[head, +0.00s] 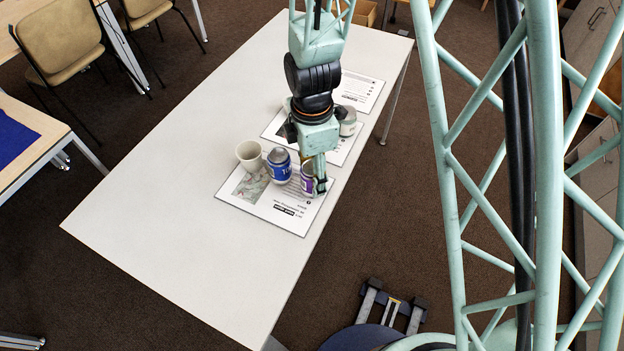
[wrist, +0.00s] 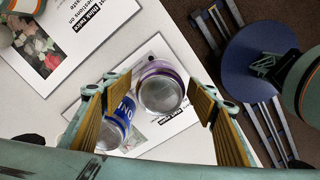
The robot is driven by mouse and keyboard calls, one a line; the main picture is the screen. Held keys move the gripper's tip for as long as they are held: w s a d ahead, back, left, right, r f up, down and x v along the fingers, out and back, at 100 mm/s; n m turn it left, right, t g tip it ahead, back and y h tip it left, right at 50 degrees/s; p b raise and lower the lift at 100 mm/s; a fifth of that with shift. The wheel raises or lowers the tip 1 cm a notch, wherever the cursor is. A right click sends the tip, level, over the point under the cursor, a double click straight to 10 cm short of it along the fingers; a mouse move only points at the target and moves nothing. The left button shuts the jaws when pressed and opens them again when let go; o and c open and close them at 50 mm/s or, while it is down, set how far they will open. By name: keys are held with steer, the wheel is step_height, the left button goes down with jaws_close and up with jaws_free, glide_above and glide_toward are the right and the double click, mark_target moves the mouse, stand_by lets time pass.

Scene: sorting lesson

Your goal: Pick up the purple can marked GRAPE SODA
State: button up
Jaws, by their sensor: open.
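The purple can (head: 305,177) stands on a printed sheet near the table's right edge, partly hidden by my gripper (head: 317,180) in the head view. In the wrist view my gripper (wrist: 152,94) is open, and the purple can (wrist: 161,91) shows its silver top between the two fingers. The can looks nearer the right finger's tip side than centred in depth; I cannot tell contact. Its lettering is not readable. A blue can (head: 279,166) stands close beside it; in the wrist view the blue can (wrist: 121,116) is partly behind the left finger.
A white cup (head: 249,154) stands left of the blue can on the same sheet (head: 285,216). A silver-topped can (head: 348,121) stands on another sheet behind my gripper. The white table (head: 165,225) is clear at left and front. Chairs (head: 62,45) stand beyond it.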

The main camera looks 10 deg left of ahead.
steer(key=shift+f, duration=1.4)
steer(key=c, duration=0.7)
